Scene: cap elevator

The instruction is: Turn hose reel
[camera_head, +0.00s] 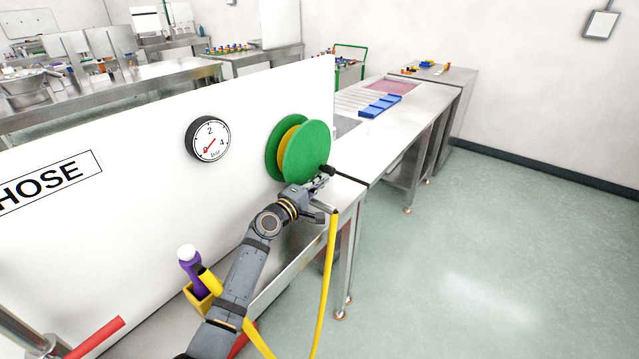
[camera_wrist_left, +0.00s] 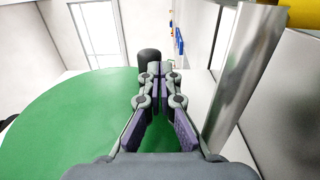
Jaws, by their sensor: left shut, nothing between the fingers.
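The hose reel (camera_head: 307,152) is mounted on the white panel, with green discs and a yellow drum between them. A black crank knob (camera_head: 327,170) sticks out from its front disc. My left gripper (camera_head: 319,183) is at the reel's lower right, close to the knob. In the left wrist view, the green disc (camera_wrist_left: 70,120) fills the left side, and the knob (camera_wrist_left: 149,61) stands just beyond the fingertips (camera_wrist_left: 154,70). The fingers are shut with nothing between them. I cannot tell whether they touch the knob. My right gripper is not in view.
A pressure gauge (camera_head: 208,139) and a HOSE label (camera_head: 48,184) are on the panel (camera_head: 120,200). A yellow hose (camera_head: 327,275) hangs beside my left arm. A purple bottle (camera_head: 190,262) is at lower left. A metal post (camera_wrist_left: 240,75) stands right of the fingers. The right floor is clear.

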